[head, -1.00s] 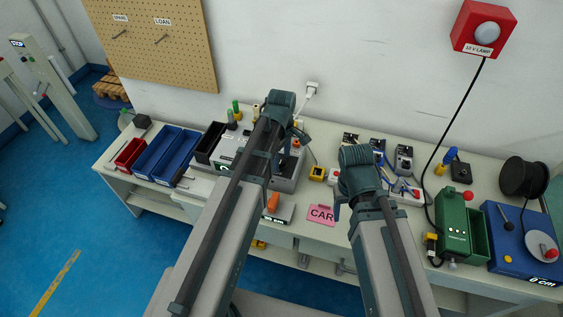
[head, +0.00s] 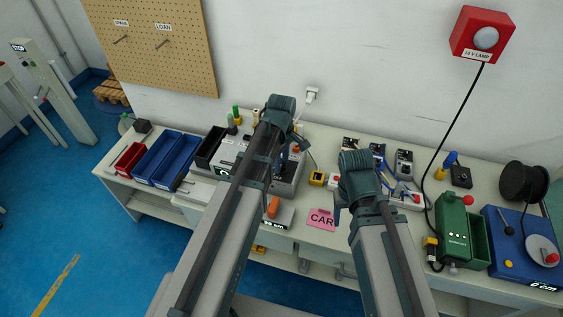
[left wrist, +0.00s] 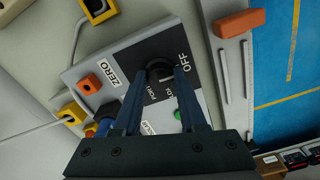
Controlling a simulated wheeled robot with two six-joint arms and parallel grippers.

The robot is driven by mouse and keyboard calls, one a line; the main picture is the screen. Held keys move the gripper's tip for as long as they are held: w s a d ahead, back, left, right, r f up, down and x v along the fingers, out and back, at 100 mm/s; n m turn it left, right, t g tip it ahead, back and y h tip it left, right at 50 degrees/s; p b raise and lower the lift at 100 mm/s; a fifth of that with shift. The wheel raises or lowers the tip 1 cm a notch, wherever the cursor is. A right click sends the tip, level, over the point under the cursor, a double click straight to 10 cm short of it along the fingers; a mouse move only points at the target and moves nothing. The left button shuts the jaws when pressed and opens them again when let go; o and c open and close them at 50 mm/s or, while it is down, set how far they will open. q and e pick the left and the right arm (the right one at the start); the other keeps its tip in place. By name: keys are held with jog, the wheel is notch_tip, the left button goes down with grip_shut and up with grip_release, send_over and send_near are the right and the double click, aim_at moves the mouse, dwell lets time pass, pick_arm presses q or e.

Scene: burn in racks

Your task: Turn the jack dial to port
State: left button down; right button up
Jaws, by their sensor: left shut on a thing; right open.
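The dial (left wrist: 159,66) is a round black knob on a dark panel of a grey box (left wrist: 108,62) in the left wrist view. Labels reading PORT, OFF and ZERO show around it. My left gripper (left wrist: 160,74) has its two fingers on either side of the dial and is shut on it. The fingers hide part of the dial and some lettering, so I cannot tell exactly where it points. In the head view my left gripper (head: 283,165) is over the grey box and mostly hidden by its arm. My right gripper (head: 339,212) is open and empty above the bench.
An orange knob (left wrist: 88,84) and a green button (left wrist: 179,115) sit close to the dial. A pink CAR tag (head: 321,219) lies at the bench's front. Blue bins (head: 165,158) stand left, and a green box (head: 454,229) and a blue box (head: 513,262) stand right.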

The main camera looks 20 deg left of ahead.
pick_arm(q)
jog(key=m, duration=1.2)
jog(key=shift+m, duration=0.4)
jog(key=m, duration=0.7)
jog(key=shift+a, duration=0.1)
jog(key=m, duration=0.6)
jog(key=shift+m, duration=0.4)
jog(key=shift+c, duration=2.3)
grip_release()
jog(key=shift+r, duration=0.1)
